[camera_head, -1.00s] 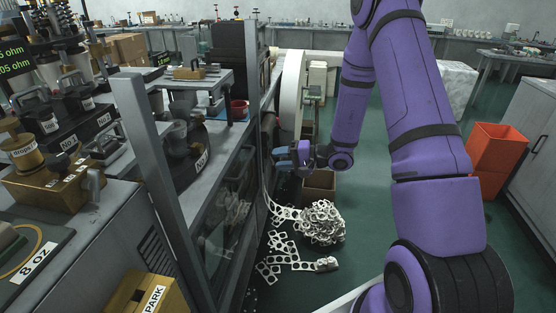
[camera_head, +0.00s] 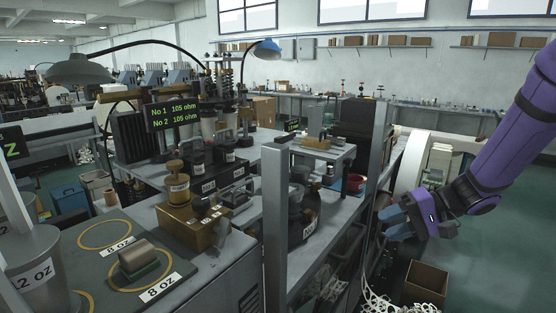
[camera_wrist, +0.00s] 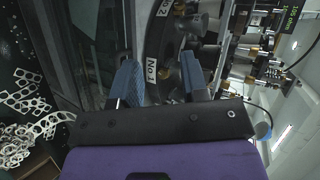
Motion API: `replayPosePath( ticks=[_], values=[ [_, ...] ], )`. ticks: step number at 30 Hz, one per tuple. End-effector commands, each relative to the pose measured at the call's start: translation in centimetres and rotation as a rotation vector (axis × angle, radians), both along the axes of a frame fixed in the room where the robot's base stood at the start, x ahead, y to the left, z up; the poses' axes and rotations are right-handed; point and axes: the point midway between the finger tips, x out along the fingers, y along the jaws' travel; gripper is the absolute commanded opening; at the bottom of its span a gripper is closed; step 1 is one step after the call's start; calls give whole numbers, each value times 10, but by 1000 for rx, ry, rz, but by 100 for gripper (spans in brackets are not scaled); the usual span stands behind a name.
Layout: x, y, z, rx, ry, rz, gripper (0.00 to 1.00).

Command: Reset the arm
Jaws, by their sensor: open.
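My purple arm comes in from the right edge of the head view. My gripper (camera_head: 394,222) has blue fingers and hangs in the air to the right of the grey machine post, above the floor side of the machine. In the wrist view, the two blue fingers (camera_wrist: 160,78) stand apart with nothing between them. The machine's black part with a "No.1" label (camera_wrist: 152,68) shows behind the fingers there. I see no object held.
A grey post (camera_head: 275,230) and the machine bench stand left of my gripper. An open cardboard box (camera_head: 425,283) is on the floor below it, near white punched scrap (camera_head: 375,302). A "8 OZ" mat (camera_head: 98,270) lies at left. Green floor is free at right.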

Motion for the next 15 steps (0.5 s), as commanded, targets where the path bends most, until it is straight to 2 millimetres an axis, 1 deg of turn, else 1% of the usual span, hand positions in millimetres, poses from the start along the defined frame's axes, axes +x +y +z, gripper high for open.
replayPosePath(
  ticks=[1, 3, 10, 15],
  values=[
    [-11, 4, 12, -40, -5, 29, 41],
    [-27, 7, 24, -99, 1, 63, 41],
    [-77, 10, 58, -314, -4, 139, 41],
    [-112, 5, 78, -483, -31, 153, 41]
  ],
)
